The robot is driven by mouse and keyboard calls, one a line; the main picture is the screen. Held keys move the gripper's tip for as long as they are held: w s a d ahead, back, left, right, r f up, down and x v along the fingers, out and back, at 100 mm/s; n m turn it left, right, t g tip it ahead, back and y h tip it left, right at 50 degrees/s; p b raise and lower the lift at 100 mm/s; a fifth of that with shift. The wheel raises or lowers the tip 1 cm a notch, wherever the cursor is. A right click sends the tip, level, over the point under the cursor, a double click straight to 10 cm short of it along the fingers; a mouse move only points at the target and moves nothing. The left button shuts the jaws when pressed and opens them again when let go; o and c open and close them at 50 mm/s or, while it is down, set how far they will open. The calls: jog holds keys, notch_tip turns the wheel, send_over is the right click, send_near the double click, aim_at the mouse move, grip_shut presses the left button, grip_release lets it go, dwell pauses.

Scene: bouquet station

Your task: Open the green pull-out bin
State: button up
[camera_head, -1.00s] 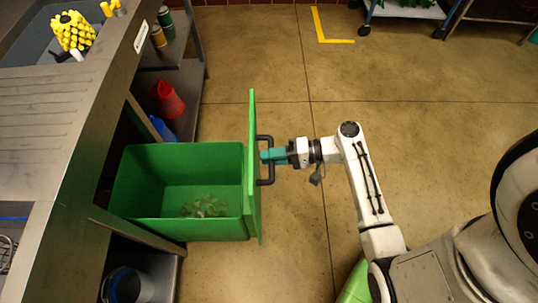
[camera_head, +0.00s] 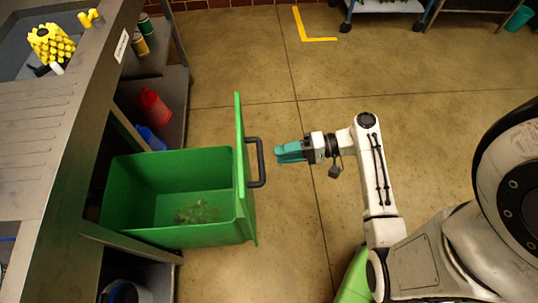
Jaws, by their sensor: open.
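The green pull-out bin (camera_head: 148,218) stands pulled out from under the steel counter at the left. Its inside shows, with some leafy scraps (camera_head: 198,213) on the bottom. Its green front panel (camera_head: 241,170) faces right and carries a dark handle (camera_head: 256,163). My gripper (camera_head: 280,153), with teal fingers, is to the right of the handle, apart from it by a small gap. It is open and empty and points left toward the handle.
The steel counter (camera_head: 50,125) runs along the left, with a yellow knobbly object (camera_head: 50,45) in its sink. A red container (camera_head: 153,108) and a blue one (camera_head: 150,138) sit on the lower shelf. The floor (camera_head: 300,240) around my gripper is clear.

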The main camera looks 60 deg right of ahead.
jog(key=shift+v, duration=1.85)
